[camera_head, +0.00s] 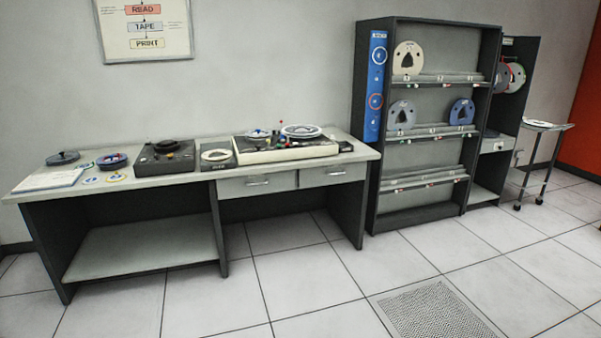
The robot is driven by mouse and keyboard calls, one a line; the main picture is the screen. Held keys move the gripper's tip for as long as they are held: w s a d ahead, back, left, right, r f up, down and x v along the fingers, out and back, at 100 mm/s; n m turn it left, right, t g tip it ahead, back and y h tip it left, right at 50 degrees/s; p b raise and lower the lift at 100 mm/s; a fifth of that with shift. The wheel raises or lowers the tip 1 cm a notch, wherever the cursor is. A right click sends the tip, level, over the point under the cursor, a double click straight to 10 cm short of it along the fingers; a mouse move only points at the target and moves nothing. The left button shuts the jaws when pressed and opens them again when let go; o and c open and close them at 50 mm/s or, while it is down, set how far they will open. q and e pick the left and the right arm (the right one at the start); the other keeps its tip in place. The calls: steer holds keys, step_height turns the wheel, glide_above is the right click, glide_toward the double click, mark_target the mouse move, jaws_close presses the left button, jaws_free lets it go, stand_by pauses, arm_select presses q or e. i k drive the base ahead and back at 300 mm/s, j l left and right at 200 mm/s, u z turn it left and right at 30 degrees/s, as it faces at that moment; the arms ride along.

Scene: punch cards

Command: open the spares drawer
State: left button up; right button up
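A long desk (195,176) stands against the wall at the left. Under its top are two light grey drawers side by side, the left drawer (240,187) and the right drawer (350,174). Both look shut, each with a bar handle on its front. A further small drawer-like front (492,146) shows in the tall dark cabinet at the right. I cannot read a label that tells which is the spares drawer. Neither of my grippers is in view.
The desk top holds tape machines (285,148), reels and papers (48,180). A dark rack (365,205) with several reels stands right of the desk. A small wheeled stand (547,126) is at the far right. The tiled floor (300,270) in front is clear, with a perforated floor panel (435,312).

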mark_target(356, 171)
steer(key=i+z, duration=0.1)
steer(key=i, duration=0.55)
steer(key=i+j+z, duration=0.15)
steer(key=i, duration=0.55)
steer(key=i+j+z, duration=0.1)
steer(key=i, duration=0.55)
steer(key=j, duration=0.1)
